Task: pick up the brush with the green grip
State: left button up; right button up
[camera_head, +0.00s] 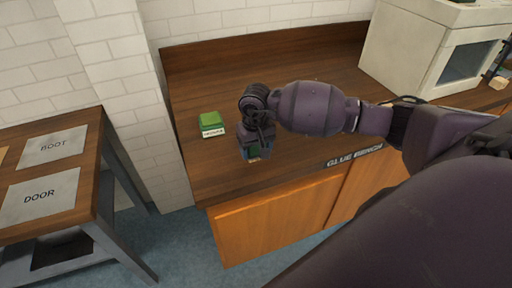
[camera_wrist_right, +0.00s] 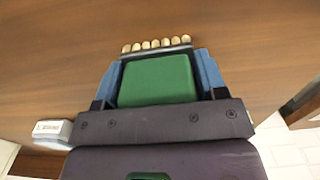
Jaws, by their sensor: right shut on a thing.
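The brush with the green grip (camera_wrist_right: 157,82) shows in the right wrist view, with a row of several pale bristle tufts along its far edge. My right gripper (camera_wrist_right: 157,75) has its blue fingers closed on the left and right sides of the green grip. In the head view my right gripper (camera_head: 254,152) points down over the front of the bench, and only a little of the brush shows at its tips. I cannot tell whether the brush touches the bench top. My left gripper is not in view.
The brown glue bench (camera_head: 300,85) is mostly clear. A green block (camera_head: 211,119) with a white label stands left of my right gripper. A pale cabinet (camera_head: 405,50) with a dark window stands at the right. A wooden table (camera_head: 88,180) marked BOOT and DOOR is at the left.

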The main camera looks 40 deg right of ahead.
notch_tip(320, 180, up, 20)
jog(key=shift+b, duration=0.35)
jog(key=o, duration=0.4)
jog(key=c, duration=0.3)
